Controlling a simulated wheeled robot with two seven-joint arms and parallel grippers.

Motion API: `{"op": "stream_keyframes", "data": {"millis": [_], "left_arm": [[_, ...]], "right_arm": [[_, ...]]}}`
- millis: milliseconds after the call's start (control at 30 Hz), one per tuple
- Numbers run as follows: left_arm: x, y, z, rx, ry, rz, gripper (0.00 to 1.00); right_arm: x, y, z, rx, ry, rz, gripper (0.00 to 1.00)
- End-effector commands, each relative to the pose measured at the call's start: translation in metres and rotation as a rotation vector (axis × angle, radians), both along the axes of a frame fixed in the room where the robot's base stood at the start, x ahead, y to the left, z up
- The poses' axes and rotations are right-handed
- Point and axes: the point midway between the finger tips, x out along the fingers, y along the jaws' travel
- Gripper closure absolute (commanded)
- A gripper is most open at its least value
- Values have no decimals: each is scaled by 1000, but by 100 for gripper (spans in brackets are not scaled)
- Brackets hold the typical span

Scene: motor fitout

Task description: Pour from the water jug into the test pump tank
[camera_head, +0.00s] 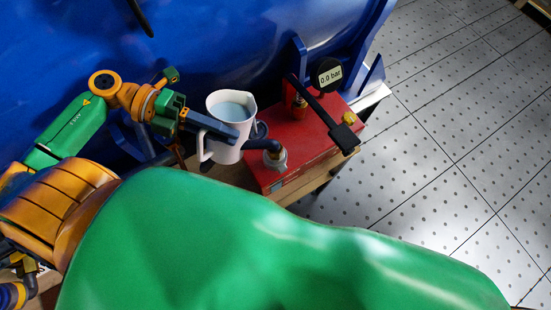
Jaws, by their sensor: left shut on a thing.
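The white water jug (232,113) stands upright at the left end of the red test pump tank (315,136), with pale blue water showing at its open top. My left gripper (212,128) reaches in from the left and is shut on the jug at its side. The jug's handle points down toward the front left. The tank carries a gauge (330,75) reading 0.0 bar, a black pump lever (325,118) and a grey fitting (275,157) with a dark hose. I cannot tell how high the jug's base is. My right gripper is not in view.
A large blue curved housing (215,45) fills the back left. The tank sits on a wooden surface (306,190). My large green arm cover blocks the foreground. Dotted floor tiles (440,150) on the right are clear.

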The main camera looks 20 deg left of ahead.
Motion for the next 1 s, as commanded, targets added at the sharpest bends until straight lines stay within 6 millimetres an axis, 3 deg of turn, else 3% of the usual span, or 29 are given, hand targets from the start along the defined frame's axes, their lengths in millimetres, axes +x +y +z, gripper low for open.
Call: {"op": "stream_keyframes", "data": {"millis": [1000], "left_arm": [[1, 0, 7, 18, 57, 0, 100]], "right_arm": [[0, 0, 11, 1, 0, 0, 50]]}}
